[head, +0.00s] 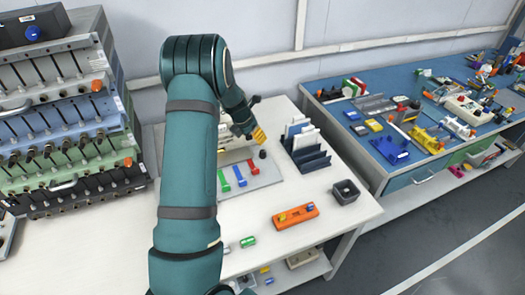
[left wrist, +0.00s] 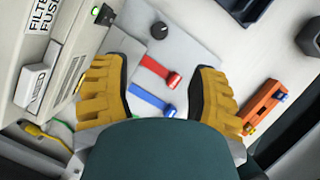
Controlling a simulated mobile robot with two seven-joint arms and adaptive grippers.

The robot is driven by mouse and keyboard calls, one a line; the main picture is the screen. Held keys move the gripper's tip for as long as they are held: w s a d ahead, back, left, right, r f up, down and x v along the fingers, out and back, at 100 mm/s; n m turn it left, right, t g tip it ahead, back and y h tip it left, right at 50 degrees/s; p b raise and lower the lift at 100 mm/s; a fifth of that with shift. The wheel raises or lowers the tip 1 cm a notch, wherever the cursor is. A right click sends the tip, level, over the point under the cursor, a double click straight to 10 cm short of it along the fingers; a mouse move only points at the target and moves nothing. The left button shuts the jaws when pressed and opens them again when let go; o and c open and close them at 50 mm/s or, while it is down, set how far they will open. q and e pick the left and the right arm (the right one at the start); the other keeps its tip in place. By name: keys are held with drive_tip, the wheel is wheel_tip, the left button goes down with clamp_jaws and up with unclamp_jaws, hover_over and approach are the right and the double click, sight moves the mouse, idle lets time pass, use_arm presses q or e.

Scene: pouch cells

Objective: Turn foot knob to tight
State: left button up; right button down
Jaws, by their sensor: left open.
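A small black round knob (head: 262,154) stands on a light grey base plate (head: 266,177) on the white table; I cannot read a tight mark beside it. In the left wrist view the knob (left wrist: 159,30) is at the top, with a pale pointer line on it. My left gripper (head: 257,134) is above the plate, near the knob in the head view. My right gripper is not in view.
Red (left wrist: 160,72), blue (left wrist: 152,101) and green (head: 239,175) levers lie on the plate. A pale labelled unit (left wrist: 45,60) stands beside them. A dark slotted rack (head: 308,156), orange block (head: 296,216) and black box (head: 346,191) are to the right.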

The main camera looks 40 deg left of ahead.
sight(262, 152)
use_arm(q)
drive_tip(key=b+x, duration=0.2)
drive_tip(key=x, duration=1.1)
drive_tip(key=shift+f+b, duration=0.15)
drive_tip(key=shift+b, duration=0.2)
clamp_jaws()
